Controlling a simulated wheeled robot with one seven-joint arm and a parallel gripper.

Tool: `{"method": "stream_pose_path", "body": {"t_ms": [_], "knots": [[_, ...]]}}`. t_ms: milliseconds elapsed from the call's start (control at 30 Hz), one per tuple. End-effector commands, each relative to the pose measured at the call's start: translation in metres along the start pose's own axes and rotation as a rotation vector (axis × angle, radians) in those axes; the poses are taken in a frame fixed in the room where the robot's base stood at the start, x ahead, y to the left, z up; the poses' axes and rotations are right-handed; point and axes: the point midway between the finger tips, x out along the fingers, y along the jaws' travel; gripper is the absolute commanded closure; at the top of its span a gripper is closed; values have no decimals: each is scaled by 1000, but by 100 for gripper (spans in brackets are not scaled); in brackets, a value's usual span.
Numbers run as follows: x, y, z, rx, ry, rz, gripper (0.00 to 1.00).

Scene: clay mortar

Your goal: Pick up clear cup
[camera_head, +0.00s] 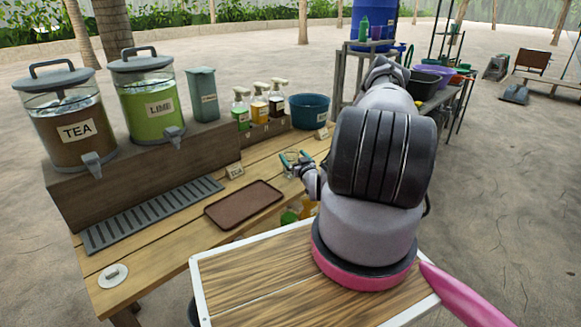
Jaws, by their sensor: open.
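My gripper (296,160) is over the wooden table, in front of the sauce bottles, with its teal-edged fingers apart. A small, clear, glass-like shape, which looks like the clear cup (291,170), shows at the fingers. It is very small in this view, and the gripper partly covers it. I cannot tell whether the fingers touch it.
Tea (64,121) and lime (151,98) dispensers stand on a wooden riser (140,168). A brown tray (243,204) and a grey drip grate (150,214) lie on the table. Several pump bottles (259,106) and a blue tub (310,111) stand at the back.

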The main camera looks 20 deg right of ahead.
Motion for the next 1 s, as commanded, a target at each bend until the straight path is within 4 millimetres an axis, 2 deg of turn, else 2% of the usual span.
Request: {"method": "stream_pose_path", "body": {"t_ms": [333, 433, 667, 700, 767, 900, 933, 1000], "knots": [[45, -3, -3, -2, 0, -1, 0], [52, -3, -3, -1, 0, 0, 0], [52, -3, -3, 0, -1, 0, 0], [52, -3, -3, 0, -1, 0, 15], [52, -3, -3, 0, -1, 0, 38], [52, -3, -3, 0, -1, 0, 92], [52, -3, -3, 0, -1, 0, 96], [52, -3, -3, 0, -1, 0, 96]]}}
